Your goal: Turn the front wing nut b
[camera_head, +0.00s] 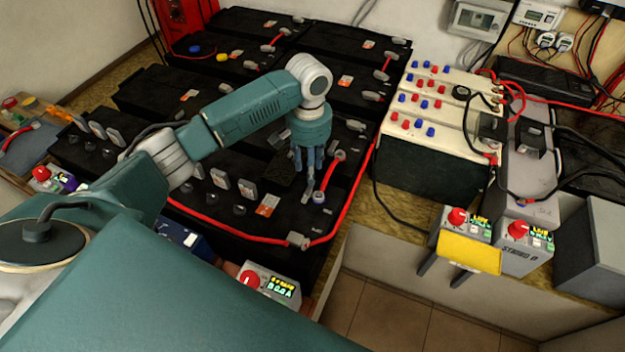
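My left gripper (309,180) points down over the front right part of the black battery bank (230,188). Its narrow fingers are close together, and I cannot tell whether they are open or shut. A small grey-blue knob-like piece (319,198) is just right of the lower fingertip, near a red cable end (339,157); it may be a wing nut, but it is too small to be sure. I cannot tell whether the finger touches it. No letter marking wing nut b is readable. My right gripper is not in view.
A red cable (350,212) runs along the bank's front and right edges. Upright grey tabs (247,188) stand on the bank. Cream-topped batteries (435,120) stand to the right. A meter with a red knob (268,282) is in front; others (525,245) stand at right.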

